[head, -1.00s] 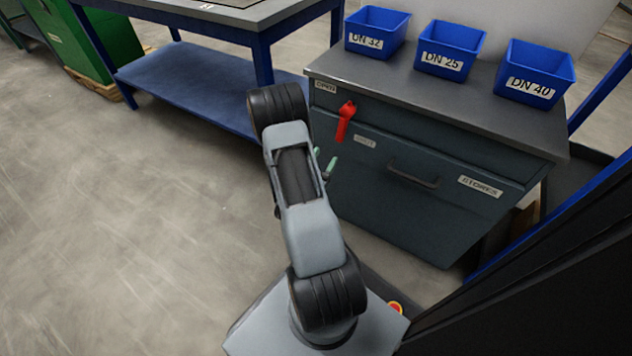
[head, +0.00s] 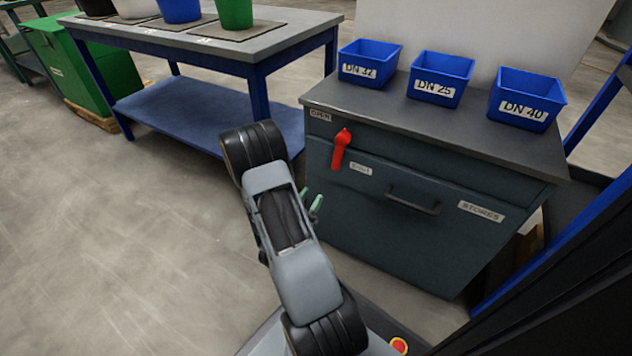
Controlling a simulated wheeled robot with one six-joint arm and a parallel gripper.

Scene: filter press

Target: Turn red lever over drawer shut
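The red lever (head: 341,149) is on the upper front of the dark grey cabinet, above the drawer. Its handle hangs down, tilted slightly left. An OPEN label (head: 320,115) is up and left of it, and a SHUT label (head: 360,169) is just below right.
Blue bins labelled DN 32 (head: 369,63), DN 25 (head: 440,79) and DN 40 (head: 526,99) stand on the cabinet top. A blue-framed workbench (head: 262,42) with buckets is at the left. Open floor lies left of my arm. A dark panel with a blue edge is at the right.

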